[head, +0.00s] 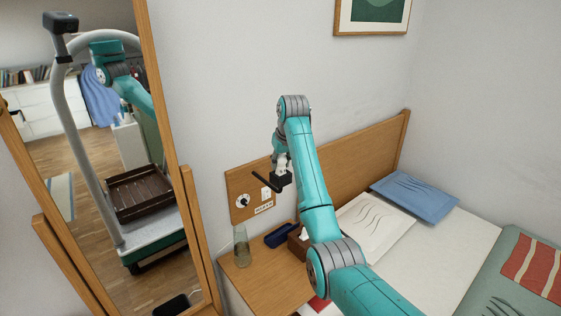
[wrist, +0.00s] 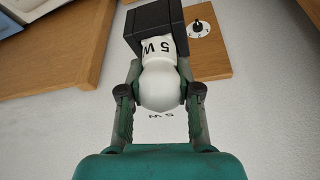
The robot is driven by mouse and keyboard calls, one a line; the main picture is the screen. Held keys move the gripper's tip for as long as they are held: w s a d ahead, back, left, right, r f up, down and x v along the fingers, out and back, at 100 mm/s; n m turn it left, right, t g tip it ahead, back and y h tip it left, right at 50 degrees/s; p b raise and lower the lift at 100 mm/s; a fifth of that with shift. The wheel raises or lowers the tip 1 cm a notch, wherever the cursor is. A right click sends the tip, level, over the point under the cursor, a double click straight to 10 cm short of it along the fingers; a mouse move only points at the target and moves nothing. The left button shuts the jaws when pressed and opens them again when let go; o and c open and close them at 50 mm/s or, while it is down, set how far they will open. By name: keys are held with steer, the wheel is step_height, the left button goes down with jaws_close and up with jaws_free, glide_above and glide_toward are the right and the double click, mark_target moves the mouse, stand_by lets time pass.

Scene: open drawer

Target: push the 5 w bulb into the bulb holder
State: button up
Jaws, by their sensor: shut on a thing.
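The 5 W bulb (wrist: 161,84) is white and round, with "5 W" on its collar, and sits between the fingers of my gripper (wrist: 160,92) in the wrist view. My gripper is shut on it. The collar end points at the black block-shaped bulb holder (wrist: 154,17) and meets its edge in the picture; I cannot tell how far the base is inside. In the head view my gripper (head: 281,162) is just above the holder (head: 281,182), by the wall, and the bulb is small and mostly hidden there.
A wooden wall board (head: 236,183) with a dial (head: 243,201) is behind the holder. Below, a nightstand (head: 262,282) bears a glass vase (head: 241,248), a dark blue case (head: 281,235) and a tissue box (head: 298,245). A headboard (head: 355,157) is right, a mirror (head: 158,95) left.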

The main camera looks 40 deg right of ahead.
steer(key=o, duration=1.2)
steer(key=shift+c, duration=0.2)
step_height(320, 180, up, 10)
steer(key=shift+f, duration=0.1)
steer(key=shift+s, duration=0.1)
